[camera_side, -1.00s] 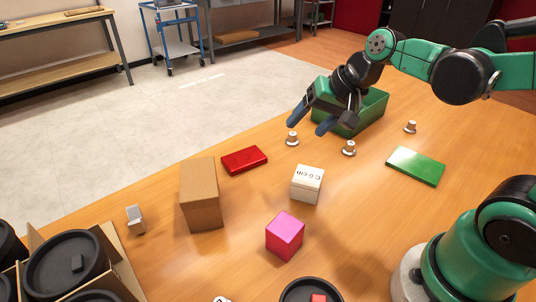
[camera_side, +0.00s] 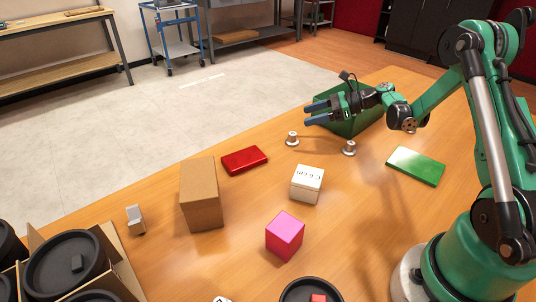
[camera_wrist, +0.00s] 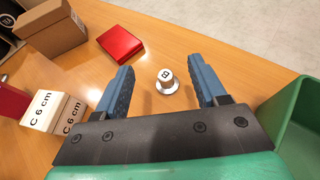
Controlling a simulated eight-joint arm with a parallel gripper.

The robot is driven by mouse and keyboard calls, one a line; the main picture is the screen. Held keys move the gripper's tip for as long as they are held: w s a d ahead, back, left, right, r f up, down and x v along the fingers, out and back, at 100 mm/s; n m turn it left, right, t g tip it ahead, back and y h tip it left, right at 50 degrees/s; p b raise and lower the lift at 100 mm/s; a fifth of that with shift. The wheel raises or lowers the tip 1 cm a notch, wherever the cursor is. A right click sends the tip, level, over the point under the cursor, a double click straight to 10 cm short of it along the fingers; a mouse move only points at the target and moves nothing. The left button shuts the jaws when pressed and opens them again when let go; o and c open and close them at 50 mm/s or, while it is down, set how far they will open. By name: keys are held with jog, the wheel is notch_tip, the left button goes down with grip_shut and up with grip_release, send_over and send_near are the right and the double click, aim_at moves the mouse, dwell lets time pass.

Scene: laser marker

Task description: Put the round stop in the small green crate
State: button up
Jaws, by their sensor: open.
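Two small round stops of metal with pale tops stand upright on the wooden table in the side view, one farther left (camera_side: 292,139) and one nearer the middle (camera_side: 349,148). The wrist view shows one round stop (camera_wrist: 167,81) marked "B", lying in line between my fingers and a little beyond them; it appears to be the left one. My gripper (camera_side: 316,113) is open and empty, its blue fingers pointing left above the table. The green crate (camera_side: 362,124) is below and behind my wrist; its wall also shows at right in the wrist view (camera_wrist: 288,118).
A red box (camera_side: 244,160), brown carton (camera_side: 201,195), white "C 6 cm" block (camera_side: 307,185), pink cube (camera_side: 285,236) and flat green block (camera_side: 416,166) stand on the table. A grey stand (camera_side: 135,219) is at left. The table around the stops is clear.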

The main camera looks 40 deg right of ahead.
aim_at(293, 133)
notch_tip(293, 133, down, 4)
jog(key=shift+f, duration=0.2)
jog(key=x, duration=0.5)
jog(key=shift+a, duration=0.1)
grip_shut()
